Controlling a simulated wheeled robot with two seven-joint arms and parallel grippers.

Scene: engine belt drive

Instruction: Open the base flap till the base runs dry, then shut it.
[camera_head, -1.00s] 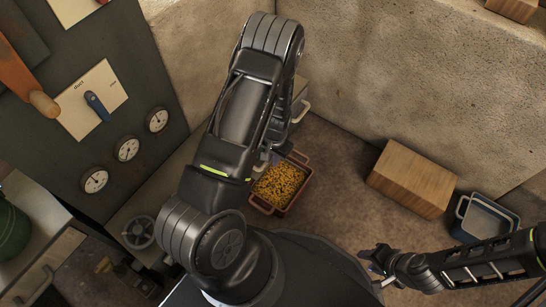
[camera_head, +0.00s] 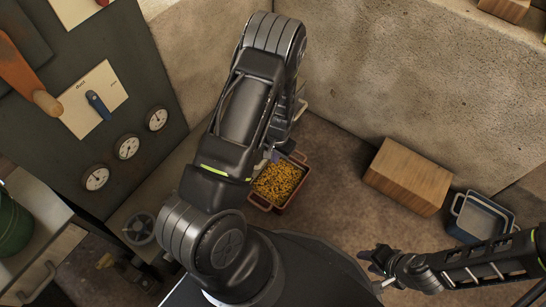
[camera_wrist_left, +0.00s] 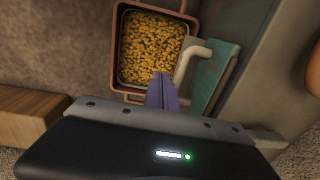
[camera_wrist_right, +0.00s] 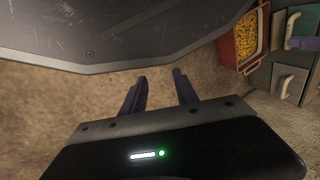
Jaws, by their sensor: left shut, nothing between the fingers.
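The base flap appears to be the teal plate (camera_wrist_left: 222,68) with a pale bar handle (camera_wrist_left: 196,62), beside a reddish bin in the left wrist view. The reddish bin (camera_wrist_left: 190,8) is filled with yellow grains (camera_wrist_left: 150,48); it also shows in the head view (camera_head: 265,204). My left gripper (camera_wrist_left: 162,78) is shut and empty, its purple fingertips over the bin's near edge, beside the handle. In the head view my left arm hides most of the flap area. I cannot tell how far the flap is open. My right gripper (camera_wrist_right: 160,78) is open and empty above the floor.
A wooden block (camera_head: 409,177) and a grey-blue bin (camera_head: 483,218) stand on the floor to the right. A dark panel with dials (camera_head: 127,147) and a blue lever (camera_head: 98,105) is at the left. A grey panel with another pale handle (camera_wrist_right: 287,85) shows in the right wrist view.

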